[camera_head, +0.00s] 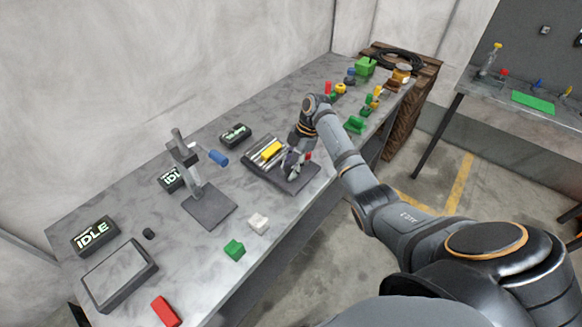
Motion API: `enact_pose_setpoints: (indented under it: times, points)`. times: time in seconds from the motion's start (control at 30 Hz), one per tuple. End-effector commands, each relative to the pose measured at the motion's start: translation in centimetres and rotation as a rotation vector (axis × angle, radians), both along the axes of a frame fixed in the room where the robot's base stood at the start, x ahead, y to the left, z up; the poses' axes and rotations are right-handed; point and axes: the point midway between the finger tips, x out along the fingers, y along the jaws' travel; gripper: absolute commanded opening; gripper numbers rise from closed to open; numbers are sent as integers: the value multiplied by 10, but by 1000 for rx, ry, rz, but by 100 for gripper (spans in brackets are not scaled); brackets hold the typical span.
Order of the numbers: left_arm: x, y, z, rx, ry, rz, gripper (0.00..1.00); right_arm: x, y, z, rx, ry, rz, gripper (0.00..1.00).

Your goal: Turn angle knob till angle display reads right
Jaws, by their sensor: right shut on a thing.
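My right gripper (292,172) reaches down over the right part of a dark base plate (303,183) in the middle of the bench. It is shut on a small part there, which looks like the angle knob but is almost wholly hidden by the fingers. Silvery twin barrels (264,151) with a yellow block (271,150) lie on the same plate, just left of the gripper. A black display box (235,134) stands behind the plate; its pale green text is too small to read. My left gripper is not in view.
Two other displays, one reading IDLE (94,236), stand farther left. A grey post stand (208,208), a white block (258,223), a green block (234,249) and a red block (166,311) are on the bench (205,275). Several coloured parts lie at the far right end.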

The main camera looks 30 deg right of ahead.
Motion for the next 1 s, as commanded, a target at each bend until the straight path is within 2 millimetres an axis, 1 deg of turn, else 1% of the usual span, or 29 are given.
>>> enact_pose_setpoints:
  times: [0.37, 0.4, 0.57, 0.87, 0.97, 1.0]
  points:
    - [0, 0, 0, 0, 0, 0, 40, 0, 0, 1, 0, -1, 5, 7]
    - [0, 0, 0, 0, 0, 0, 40, 0, 0, 1, 0, -2, 5, 40]
    - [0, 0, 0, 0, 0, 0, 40, 0, 0, 0, 0, -1, 4, 62]
    - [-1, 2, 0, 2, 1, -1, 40, 0, 0, 1, 0, 0, 3, 62]
    - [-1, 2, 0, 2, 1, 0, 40, 1, -5, 11, -2, -2, 2, 62]
    - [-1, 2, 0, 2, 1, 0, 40, 2, -8, 17, -3, -4, 2, 62]
